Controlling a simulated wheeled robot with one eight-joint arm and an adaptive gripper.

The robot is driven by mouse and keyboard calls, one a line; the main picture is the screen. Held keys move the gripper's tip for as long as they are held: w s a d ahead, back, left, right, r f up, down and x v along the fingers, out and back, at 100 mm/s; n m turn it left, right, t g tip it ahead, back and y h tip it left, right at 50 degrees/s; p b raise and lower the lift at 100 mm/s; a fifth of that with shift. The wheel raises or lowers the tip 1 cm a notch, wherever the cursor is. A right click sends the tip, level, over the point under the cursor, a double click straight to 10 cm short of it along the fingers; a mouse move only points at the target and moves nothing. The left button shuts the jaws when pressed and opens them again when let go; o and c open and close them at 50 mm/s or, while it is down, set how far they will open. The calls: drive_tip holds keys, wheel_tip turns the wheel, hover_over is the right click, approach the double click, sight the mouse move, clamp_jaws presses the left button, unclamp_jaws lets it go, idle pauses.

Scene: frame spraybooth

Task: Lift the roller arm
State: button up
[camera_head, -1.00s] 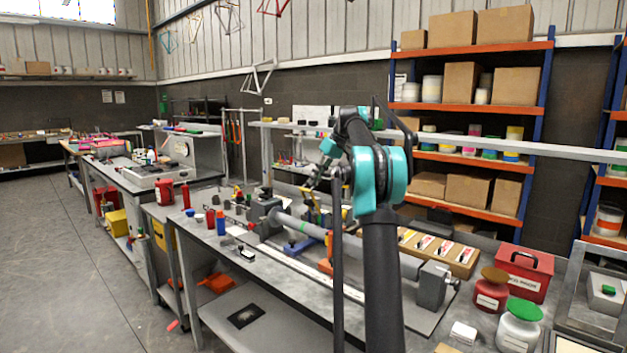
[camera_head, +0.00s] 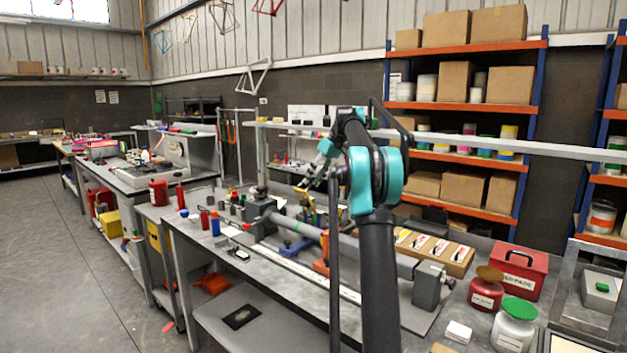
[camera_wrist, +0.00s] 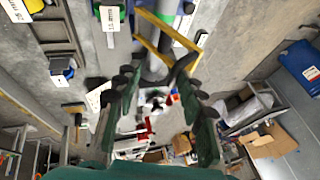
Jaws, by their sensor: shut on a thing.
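In the wrist view, my gripper (camera_wrist: 157,82) has its dark fingertips closed around a grey piece at the yellow-framed roller arm (camera_wrist: 150,42). The yellow frame crosses just beyond the fingertips. Part of the held piece is hidden by the fingers. In the head view, my gripper (camera_head: 306,184) is small and dark, above the bench left of my teal arm joint. The yellow part of the arm shows just below it, partly hidden, near a long grey tube on the bench; I cannot tell if they touch.
The workbench (camera_head: 245,288) carries orange and blue supports, small red and blue bottles and a wooden tray (camera_head: 436,249). A red box (camera_head: 521,272) and a green-lidded jar (camera_head: 514,326) stand at right. Shelves with cartons are behind. The floor at left is open.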

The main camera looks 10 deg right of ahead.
idle(0.3)
drive_tip(key=v, duration=0.7)
drive_tip(key=shift+r, duration=0.25)
